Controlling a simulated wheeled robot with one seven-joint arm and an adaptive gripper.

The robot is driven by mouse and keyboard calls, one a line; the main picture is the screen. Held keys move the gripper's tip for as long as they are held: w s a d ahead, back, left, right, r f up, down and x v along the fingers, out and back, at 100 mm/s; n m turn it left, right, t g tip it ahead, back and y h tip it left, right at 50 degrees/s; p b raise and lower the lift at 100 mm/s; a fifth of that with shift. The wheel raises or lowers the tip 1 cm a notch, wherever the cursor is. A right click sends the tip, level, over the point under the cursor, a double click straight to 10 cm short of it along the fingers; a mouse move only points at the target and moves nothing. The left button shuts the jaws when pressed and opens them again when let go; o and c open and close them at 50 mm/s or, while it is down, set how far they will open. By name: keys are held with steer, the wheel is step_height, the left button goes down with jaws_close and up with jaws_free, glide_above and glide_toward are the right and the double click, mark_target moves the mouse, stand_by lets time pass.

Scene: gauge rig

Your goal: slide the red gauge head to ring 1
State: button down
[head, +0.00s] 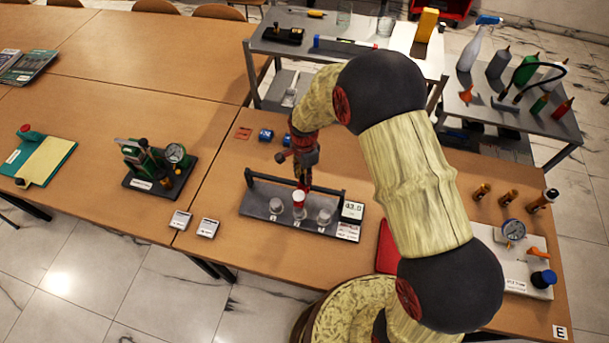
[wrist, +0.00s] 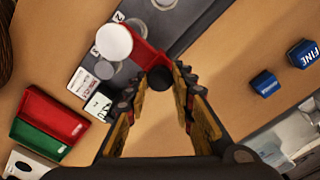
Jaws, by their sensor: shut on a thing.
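The red gauge head (wrist: 145,55) has a round white top (wrist: 114,41) and a black knob (wrist: 160,80). In the head view the gauge head (head: 299,199) is over the middle of the rig's grey base (head: 258,207), near the middle ring (head: 300,213). A left ring (head: 276,206) and a right ring (head: 324,217) stand on either side. A tag reading 2 (wrist: 118,16) shows in the wrist view; I cannot read which tag is ring 1. My gripper (wrist: 159,76) is shut on the black knob, seen from above. My gripper (head: 302,184) hides part of the rail in the head view.
A dark rail (head: 265,180) runs along the rig's back. A display reading about 43.0 (head: 352,210) stands at its right end. Two blue blocks (head: 266,135) lie behind it. A red tray (head: 388,250) is to the right. A dial stand (head: 160,168) is far left.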

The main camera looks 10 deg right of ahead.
steer(key=w+a, duration=0.1)
steer(key=a, duration=0.1)
steer(key=w+a, duration=0.1)
steer(key=a, duration=0.2)
steer(key=w+a, duration=0.1)
steer(key=a, duration=0.2)
steer(key=shift+w+a+b, duration=0.2)
steer(key=shift+w+b, duration=0.05)
steer(key=shift+b, duration=0.1)
steer(key=c, duration=1.5)
jaws_free()
step_height(320, 180, up, 12)
